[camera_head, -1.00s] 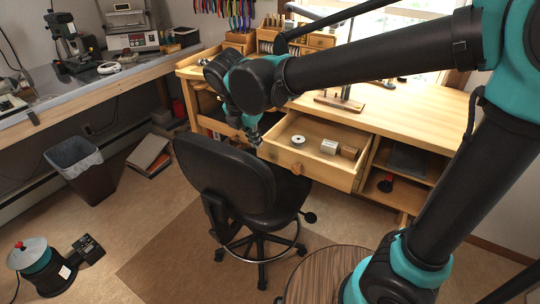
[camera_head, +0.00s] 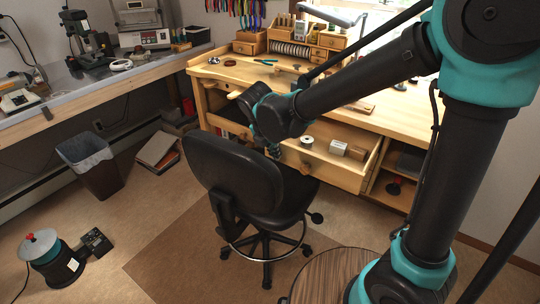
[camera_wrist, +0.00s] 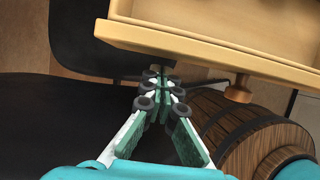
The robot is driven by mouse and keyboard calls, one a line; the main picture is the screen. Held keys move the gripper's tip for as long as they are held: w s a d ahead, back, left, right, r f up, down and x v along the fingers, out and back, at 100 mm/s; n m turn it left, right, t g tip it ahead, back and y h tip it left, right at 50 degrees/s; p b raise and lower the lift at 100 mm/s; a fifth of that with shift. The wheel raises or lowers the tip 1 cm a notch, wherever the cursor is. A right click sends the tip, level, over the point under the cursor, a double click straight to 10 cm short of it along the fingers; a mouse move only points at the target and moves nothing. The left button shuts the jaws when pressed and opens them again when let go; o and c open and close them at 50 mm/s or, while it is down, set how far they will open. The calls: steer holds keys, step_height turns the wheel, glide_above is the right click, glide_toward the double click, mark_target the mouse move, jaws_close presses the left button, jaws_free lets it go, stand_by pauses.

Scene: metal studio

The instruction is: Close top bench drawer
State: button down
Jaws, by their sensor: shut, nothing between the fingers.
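The top bench drawer (camera_head: 335,175) is wooden and pulled out from the bench, with a round knob on its front. It also shows across the top of the wrist view (camera_wrist: 200,42), with its knob (camera_wrist: 239,89) right of my fingers. My gripper (camera_head: 275,152) is at the drawer's left front corner in the head view, partly hidden by the arm and chair back. In the wrist view my gripper (camera_wrist: 161,88) is shut and empty, its fingertips close to the drawer front. I cannot tell whether they touch it.
A black office chair (camera_head: 235,180) stands close in front of the drawer's left side. A spool (camera_head: 307,142) and small blocks lie in the drawer. A wooden barrel (camera_wrist: 255,135) shows at lower right in the wrist view. Open shelves (camera_head: 397,175) are right of the drawer.

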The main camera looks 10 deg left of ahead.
steer(key=shift+w+d, duration=0.15)
steer(key=shift+w, duration=0.3)
steer(key=shift+w, duration=0.1)
glide_above(306, 134)
stand_by(0.5)
stand_by(0.4)
